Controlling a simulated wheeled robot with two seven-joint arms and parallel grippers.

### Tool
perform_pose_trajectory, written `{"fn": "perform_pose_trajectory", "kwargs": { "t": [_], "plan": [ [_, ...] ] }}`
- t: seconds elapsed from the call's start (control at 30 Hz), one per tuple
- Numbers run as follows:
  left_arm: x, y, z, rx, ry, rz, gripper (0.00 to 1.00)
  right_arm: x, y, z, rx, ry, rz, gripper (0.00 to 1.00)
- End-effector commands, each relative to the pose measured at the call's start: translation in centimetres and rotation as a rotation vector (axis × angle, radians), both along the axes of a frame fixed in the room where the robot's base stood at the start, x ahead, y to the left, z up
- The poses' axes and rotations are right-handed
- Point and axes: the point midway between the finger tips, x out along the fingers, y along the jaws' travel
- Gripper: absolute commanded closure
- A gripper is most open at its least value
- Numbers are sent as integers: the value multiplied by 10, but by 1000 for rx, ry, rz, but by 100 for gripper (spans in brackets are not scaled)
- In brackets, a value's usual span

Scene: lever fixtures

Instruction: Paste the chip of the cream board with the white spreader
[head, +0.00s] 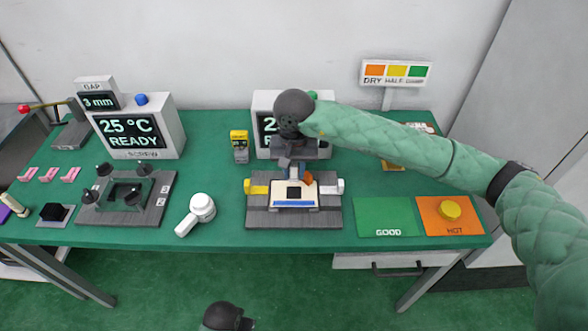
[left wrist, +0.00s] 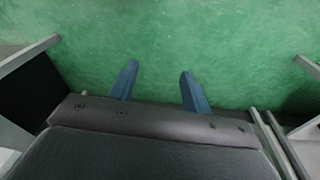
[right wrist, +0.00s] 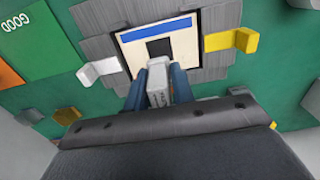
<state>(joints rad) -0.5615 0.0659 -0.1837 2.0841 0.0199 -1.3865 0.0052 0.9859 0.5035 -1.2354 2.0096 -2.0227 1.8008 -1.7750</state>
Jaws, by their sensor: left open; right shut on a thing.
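The cream board (head: 305,191) sits in a grey fixture (head: 262,218), with a black chip (head: 293,193) near its middle and a blue strip along its front edge. The board (right wrist: 185,48) and chip (right wrist: 159,47) also show in the right wrist view. My right gripper (right wrist: 158,82) is shut on the white spreader (right wrist: 158,92), over the board's back edge, close to the chip. I cannot tell whether the spreader touches the board. My left gripper (left wrist: 158,72) is open and empty above the green floor, away from the table.
A yellow lever (head: 257,188) and a white lever (head: 335,186) flank the board. A white round-headed tool (head: 201,208) lies to the left. A display stands behind, partly hidden.

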Motion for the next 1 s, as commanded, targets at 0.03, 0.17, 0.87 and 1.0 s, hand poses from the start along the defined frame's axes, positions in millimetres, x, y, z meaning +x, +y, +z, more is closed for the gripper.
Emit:
{"fn": "perform_pose_trajectory", "kwargs": {
  "t": [0.03, 0.17, 0.87, 1.0],
  "plan": [
    [0, 0, 4, -1, -2, 0, 51, 0, 0, -2, 0, 0, 0, 95],
    [0, -1, 14, -2, -2, 0, 51, 0, 0, -4, 0, 0, 0, 95],
    [-5, -1, 70, -10, -6, 0, 51, 0, 0, -17, 0, 0, 0, 95],
    [-6, -1, 82, -13, -8, 0, 51, 0, 0, -19, 0, 0, 0, 95]
  ]
}}
